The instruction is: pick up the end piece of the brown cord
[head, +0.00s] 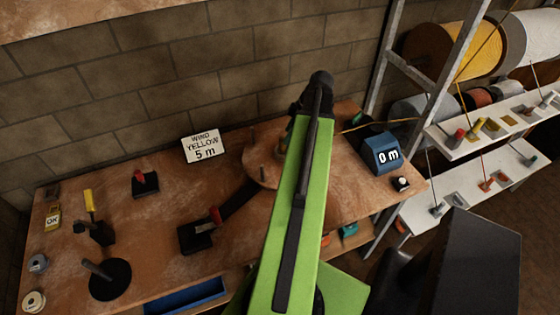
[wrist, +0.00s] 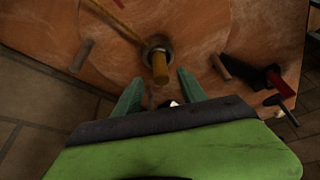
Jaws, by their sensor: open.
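My gripper (wrist: 160,90) is open in the wrist view, its two teal fingers apart. A yellow-brown cylinder with a grey collar (wrist: 159,66) shows just ahead, between and beyond the fingertips. A tan strand or bar (wrist: 116,22) runs from it to the upper left; I cannot tell whether it is the brown cord. In the head view my arm hides the gripper. A thin yellow cord (head: 352,127) runs from behind the arm toward the meter. Several cord end pieces, including an orange one (head: 487,185), rest on the white shelves at right; the brown one is unclear.
The round board (head: 262,165) carries upright pegs. A blue meter reading 0 m (head: 383,153) stands at the bench's right. A sign reading WIND YELLOW 5 m (head: 202,147) stands at the back. Red-handled clamps and a yellow-handled tool (head: 89,201) stand at left. Spools (head: 440,50) fill the rack.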

